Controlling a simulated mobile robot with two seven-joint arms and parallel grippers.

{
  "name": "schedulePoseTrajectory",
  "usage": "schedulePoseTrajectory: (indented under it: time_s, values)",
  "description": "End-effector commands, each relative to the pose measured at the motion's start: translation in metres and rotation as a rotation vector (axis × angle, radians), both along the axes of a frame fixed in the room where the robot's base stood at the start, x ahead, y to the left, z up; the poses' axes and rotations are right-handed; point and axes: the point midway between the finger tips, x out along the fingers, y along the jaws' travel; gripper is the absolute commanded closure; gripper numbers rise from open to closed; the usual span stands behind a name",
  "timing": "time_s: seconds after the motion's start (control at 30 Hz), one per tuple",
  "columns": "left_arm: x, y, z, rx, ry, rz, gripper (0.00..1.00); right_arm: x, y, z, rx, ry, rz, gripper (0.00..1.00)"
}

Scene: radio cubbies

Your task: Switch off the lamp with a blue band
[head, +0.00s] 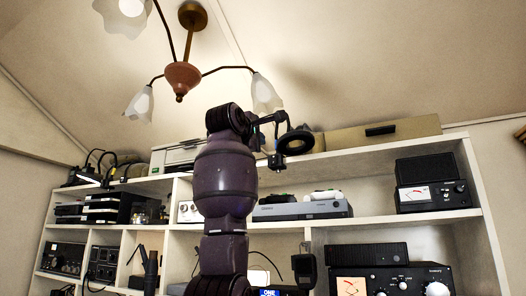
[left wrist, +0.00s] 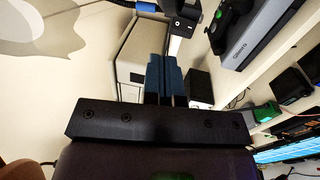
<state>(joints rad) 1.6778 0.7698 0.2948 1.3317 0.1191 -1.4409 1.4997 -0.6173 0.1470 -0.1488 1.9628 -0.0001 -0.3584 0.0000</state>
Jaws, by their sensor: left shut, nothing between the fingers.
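A black lamp (head: 295,141) with a ring-shaped head stands out in front of the top shelf in the head view, just right of my left wrist. In the left wrist view a blue band (left wrist: 147,7) shows at the top edge, beside a small black box with a white-marked rocker switch (left wrist: 183,22). My left gripper (left wrist: 165,60) is shut and empty, its fingertips a little apart from the switch. In the head view my arm hides much of this gripper and part of the lamp. My right gripper is not in view.
White shelves (head: 375,152) hold several radios and a grey console (head: 300,208), also in the left wrist view (left wrist: 245,32). A long cardboard box (head: 375,134) lies on top. More dark lamps (head: 97,165) stand at the upper left. A ceiling lamp (head: 183,77) hangs above my arm.

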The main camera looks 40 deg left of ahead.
Motion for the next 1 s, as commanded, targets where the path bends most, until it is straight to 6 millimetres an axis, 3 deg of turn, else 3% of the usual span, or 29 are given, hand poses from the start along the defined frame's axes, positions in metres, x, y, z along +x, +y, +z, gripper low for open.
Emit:
schedulePoseTrajectory:
  time_s: [0.1, 0.33, 1.0]
  values:
    - [-0.020, -0.007, 0.001, 0.000, -0.002, -0.001, 1.00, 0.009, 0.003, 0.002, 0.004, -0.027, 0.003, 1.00]
    - [-0.043, -0.013, 0.005, -0.001, -0.001, 0.000, 1.00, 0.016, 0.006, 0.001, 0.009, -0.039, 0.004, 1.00]
    - [-0.047, -0.015, 0.006, -0.001, 0.001, 0.000, 1.00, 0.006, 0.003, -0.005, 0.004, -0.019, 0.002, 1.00]
